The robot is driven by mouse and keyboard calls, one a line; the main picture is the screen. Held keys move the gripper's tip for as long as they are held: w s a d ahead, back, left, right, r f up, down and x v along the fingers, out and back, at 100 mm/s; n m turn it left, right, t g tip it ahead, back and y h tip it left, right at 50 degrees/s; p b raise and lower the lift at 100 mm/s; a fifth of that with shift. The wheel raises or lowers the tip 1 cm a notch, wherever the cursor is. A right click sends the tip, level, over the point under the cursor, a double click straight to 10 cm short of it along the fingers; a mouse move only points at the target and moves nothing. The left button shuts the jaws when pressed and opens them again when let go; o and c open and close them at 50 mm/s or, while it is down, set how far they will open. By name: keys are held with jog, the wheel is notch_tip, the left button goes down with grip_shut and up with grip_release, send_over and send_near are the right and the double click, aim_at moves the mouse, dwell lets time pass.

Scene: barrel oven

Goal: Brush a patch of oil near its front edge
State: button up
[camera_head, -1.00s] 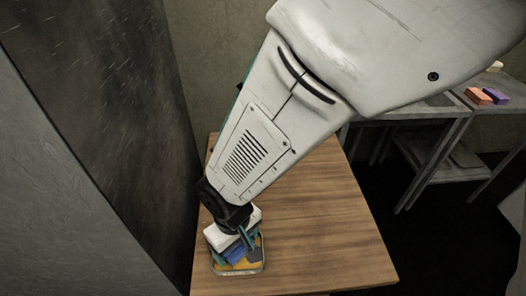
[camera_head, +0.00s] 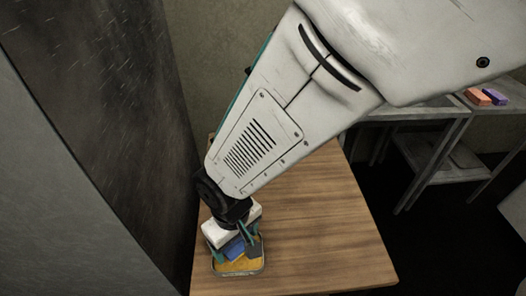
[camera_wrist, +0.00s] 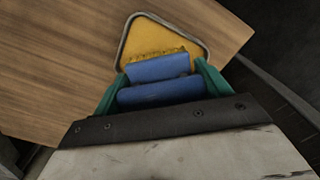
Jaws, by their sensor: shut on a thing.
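A shallow metal-rimmed tray (camera_head: 262,268) with yellow-orange oil (camera_head: 238,266) sits on the wooden table's left side. In the wrist view the tray's rim (camera_wrist: 124,42) and oil (camera_wrist: 148,32) show at the top. My gripper (camera_wrist: 161,82), with its teal fingers, is shut on a blue brush (camera_wrist: 158,94) over the near part of the tray. The brush's short bristles point at the oil; I cannot tell whether they touch it. In the head view the brush (camera_head: 234,249) is partly hidden by my gripper (camera_head: 238,246).
The wooden table (camera_head: 320,240) is bare to the right of the tray. A dark wall-like surface (camera_head: 110,110) rises close on the left. A grey bench (camera_head: 428,140) at the back right carries an orange block (camera_head: 477,96) and a purple block (camera_head: 495,97).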

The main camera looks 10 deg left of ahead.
jog(key=shift+r, duration=2.35)
jog(key=shift+w, duration=0.1)
